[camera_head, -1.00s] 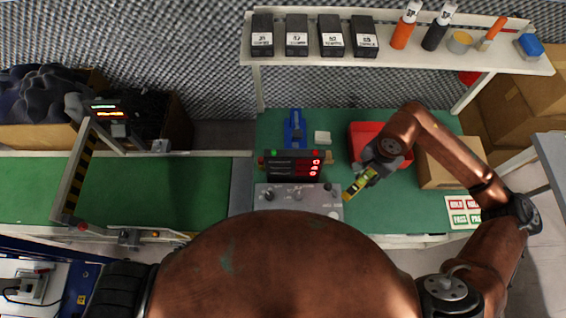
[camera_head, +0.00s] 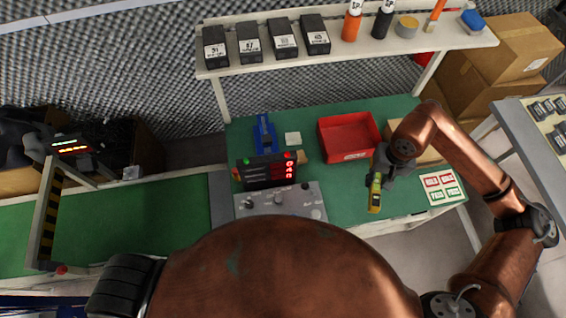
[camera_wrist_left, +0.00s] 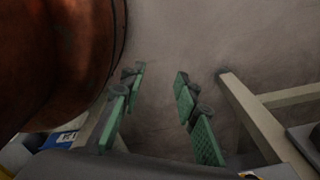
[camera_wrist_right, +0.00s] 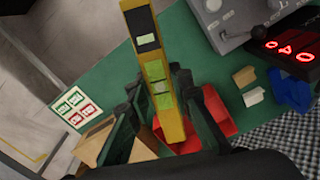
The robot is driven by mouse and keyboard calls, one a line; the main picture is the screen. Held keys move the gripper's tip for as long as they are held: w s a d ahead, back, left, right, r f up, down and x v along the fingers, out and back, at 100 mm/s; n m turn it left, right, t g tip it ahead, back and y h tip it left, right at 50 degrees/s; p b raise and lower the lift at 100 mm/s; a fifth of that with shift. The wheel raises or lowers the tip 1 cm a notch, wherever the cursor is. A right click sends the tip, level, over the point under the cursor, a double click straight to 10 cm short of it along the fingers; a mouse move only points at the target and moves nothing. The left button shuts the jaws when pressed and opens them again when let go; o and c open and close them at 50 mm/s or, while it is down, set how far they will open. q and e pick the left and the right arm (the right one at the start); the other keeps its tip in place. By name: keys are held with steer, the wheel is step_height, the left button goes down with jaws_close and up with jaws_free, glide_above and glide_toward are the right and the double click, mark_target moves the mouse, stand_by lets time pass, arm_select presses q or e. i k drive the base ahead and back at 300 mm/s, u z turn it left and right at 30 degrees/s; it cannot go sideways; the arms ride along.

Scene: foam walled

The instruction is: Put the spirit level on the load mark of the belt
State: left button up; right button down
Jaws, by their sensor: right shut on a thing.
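The yellow spirit level (camera_head: 375,195) is held in my right gripper (camera_head: 380,172), which is shut on it above the right part of the green bench. In the right wrist view the level (camera_wrist_right: 153,70) points away between the fingers (camera_wrist_right: 155,100), with a black end and green vials. The belt (camera_head: 130,215) is the green surface on the left in the head view. No load mark on it can be made out. My left gripper (camera_wrist_left: 160,105) shows only in the left wrist view, its green pads apart and empty over the floor.
A red bin (camera_head: 348,153) and a cardboard box stand behind my right gripper. A control box with a red display (camera_head: 268,172) and a grey panel (camera_head: 280,203) stand between the level and the belt. A shelf (camera_head: 350,55) runs above. A striped frame (camera_head: 45,212) spans the belt.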

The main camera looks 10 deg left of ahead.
mark_target(183, 225)
steer(key=z, duration=0.05)
steer(key=k, duration=2)
steer(key=u, duration=1.8)
steer(key=i, duration=1.05)
steer(key=z, duration=0.05)
